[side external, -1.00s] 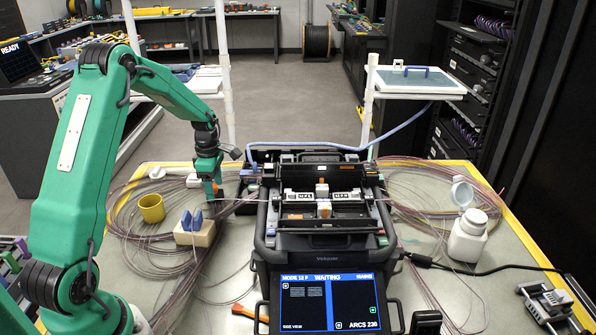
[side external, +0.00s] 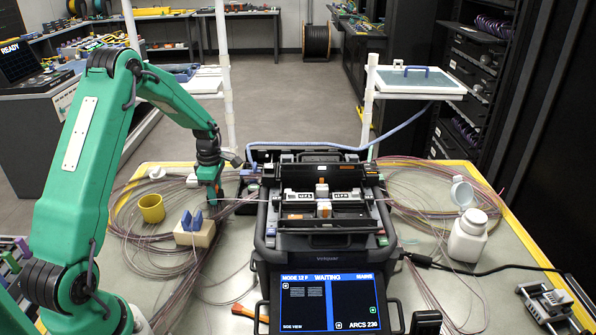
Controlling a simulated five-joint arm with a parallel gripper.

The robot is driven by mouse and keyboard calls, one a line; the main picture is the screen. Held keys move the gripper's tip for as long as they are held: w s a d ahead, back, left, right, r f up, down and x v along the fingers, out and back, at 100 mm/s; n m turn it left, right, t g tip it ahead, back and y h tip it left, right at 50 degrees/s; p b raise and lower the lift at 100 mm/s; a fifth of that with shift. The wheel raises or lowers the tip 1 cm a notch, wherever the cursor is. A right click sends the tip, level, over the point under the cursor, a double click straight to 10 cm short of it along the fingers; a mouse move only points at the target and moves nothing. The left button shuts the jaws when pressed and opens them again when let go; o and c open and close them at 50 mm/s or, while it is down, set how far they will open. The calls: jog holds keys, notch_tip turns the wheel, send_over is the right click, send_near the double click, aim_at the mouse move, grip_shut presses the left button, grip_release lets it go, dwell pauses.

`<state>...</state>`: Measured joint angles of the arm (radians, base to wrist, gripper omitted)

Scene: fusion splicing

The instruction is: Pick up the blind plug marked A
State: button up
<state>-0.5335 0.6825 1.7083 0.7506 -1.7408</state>
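My gripper (side external: 212,198) points down at the left of the splicer, above the coiled fibres and just behind the beige block. Its fingers are small and dark here, and I cannot tell whether they are open or shut or hold anything. I cannot make out any letter A, so I cannot say which part is the marked blind plug. The beige block (side external: 190,238) carries two blue upright pieces (side external: 192,221). A small white piece (side external: 157,172) lies behind the yellow cup.
The yellow cup (side external: 151,208) stands left of the block. The black splicer (side external: 325,240) fills the middle, its screen (side external: 327,303) reading WAITING. A white bottle (side external: 467,238) stands at the right. Loose fibre coils (side external: 430,190) lie on both sides.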

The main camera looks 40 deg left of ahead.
jog(key=shift+c, duration=0.6)
jog(key=shift+r, duration=0.15)
jog(key=shift+r, duration=0.55)
jog(key=r, duration=0.3)
jog(key=shift+d+r, duration=0.1)
jog(key=shift+d, duration=0.3)
jog(key=d+r, duration=0.6)
jog(key=d, duration=0.5)
jog(key=shift+r, duration=0.2)
jog(key=shift+a, duration=0.1)
